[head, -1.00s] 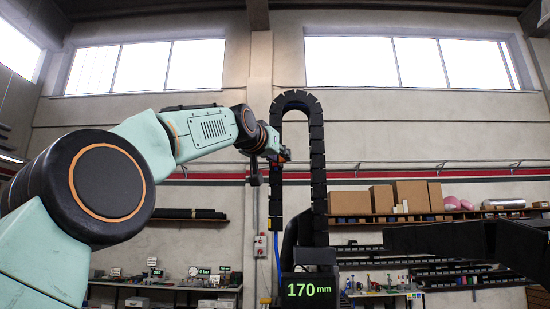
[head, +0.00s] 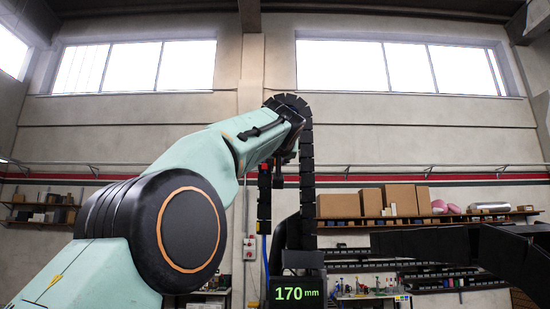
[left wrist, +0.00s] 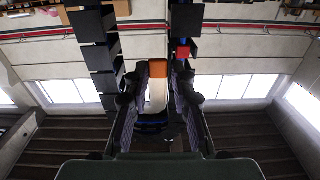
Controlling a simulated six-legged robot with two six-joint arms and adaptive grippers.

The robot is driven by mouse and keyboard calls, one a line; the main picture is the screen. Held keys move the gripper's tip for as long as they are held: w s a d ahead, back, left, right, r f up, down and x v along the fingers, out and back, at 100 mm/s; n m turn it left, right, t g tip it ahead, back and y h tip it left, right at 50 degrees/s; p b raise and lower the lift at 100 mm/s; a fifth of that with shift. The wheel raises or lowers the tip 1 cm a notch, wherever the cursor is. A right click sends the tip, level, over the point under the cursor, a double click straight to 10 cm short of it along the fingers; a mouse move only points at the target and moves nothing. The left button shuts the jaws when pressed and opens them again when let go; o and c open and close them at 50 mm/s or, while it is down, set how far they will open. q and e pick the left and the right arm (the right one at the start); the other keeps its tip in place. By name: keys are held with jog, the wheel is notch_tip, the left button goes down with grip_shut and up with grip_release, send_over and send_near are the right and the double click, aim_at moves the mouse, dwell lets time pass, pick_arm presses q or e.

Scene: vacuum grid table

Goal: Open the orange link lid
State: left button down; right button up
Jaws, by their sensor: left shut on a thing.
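A black link chain (head: 306,175) rises in an arch and comes down again in the head view. My left arm covers part of its top and left run. In the left wrist view, my left gripper (left wrist: 158,84) has a finger on each side of the orange link lid (left wrist: 158,68) and is shut on it. Chain links (left wrist: 98,58) stand to the left of the fingers there. In the head view my forearm mostly hides this gripper. A small red part (head: 278,170) shows below the forearm by the chain. My right gripper is not in view.
A display (head: 298,292) reading 170 mm stands at the chain's foot. Cardboard boxes (head: 399,198) sit on a wall shelf at the right. A dark beam-like shape (head: 430,245) juts in from the right; I cannot tell what it is. A cluttered bench is behind.

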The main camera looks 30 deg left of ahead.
pick_arm(q)
jog(key=shift+f, duration=0.1)
dwell(0.4)
jog(key=c, duration=1.2)
grip_release()
jog(key=shift+w+d, duration=0.1)
jog(key=shift+w, duration=0.05)
jog(key=shift+s, duration=0.2)
jog(key=v, duration=0.7)
jog(key=shift+d, duration=0.25)
jog(key=shift+a, duration=0.1)
